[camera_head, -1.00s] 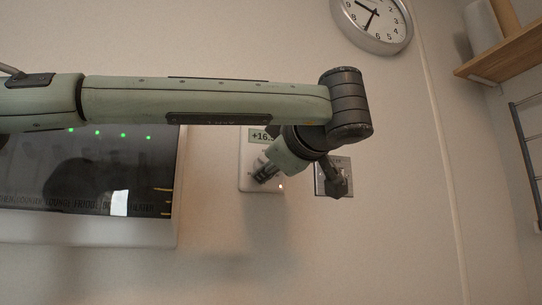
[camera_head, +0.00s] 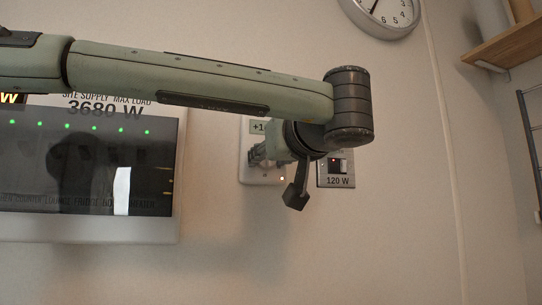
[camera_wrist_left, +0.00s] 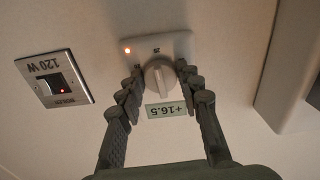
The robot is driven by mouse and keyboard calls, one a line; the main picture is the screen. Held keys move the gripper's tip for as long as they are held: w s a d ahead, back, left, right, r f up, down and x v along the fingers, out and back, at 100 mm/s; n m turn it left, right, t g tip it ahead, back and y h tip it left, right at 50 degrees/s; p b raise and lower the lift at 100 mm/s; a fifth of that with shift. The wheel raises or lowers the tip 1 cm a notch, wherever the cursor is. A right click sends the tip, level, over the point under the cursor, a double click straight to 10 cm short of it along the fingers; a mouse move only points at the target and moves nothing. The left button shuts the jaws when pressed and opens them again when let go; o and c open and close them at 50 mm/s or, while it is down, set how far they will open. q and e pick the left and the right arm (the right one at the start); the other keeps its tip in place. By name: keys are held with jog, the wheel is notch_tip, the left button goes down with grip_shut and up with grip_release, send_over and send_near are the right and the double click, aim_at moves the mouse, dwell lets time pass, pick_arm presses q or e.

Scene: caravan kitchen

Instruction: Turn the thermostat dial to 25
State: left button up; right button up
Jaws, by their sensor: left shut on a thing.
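The white thermostat (camera_head: 262,180) is on the wall in the middle of the head view, partly covered by my left wrist. In the left wrist view, which is upside down, its round pale dial (camera_wrist_left: 159,77) sits between my left fingertips. A mark that looks like 25 (camera_wrist_left: 156,50) is beside the dial. The display (camera_wrist_left: 166,110) reads +16.5. In the head view only the start of the display shows, and the dial is hidden. My left gripper (camera_head: 256,155) is shut on the dial, with one finger on each side.
A switch plate (camera_head: 336,181) marked 120 W is just right of the thermostat. A dark supply panel (camera_head: 90,165) with green lights is at left. A clock (camera_head: 385,12) and a wooden shelf (camera_head: 510,50) are at upper right. The wall below is clear.

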pick_arm(q)
jog(key=shift+m, duration=0.4)
jog(key=o, duration=1.1)
jog(key=shift+o, duration=0.2)
jog(key=v, duration=1.2)
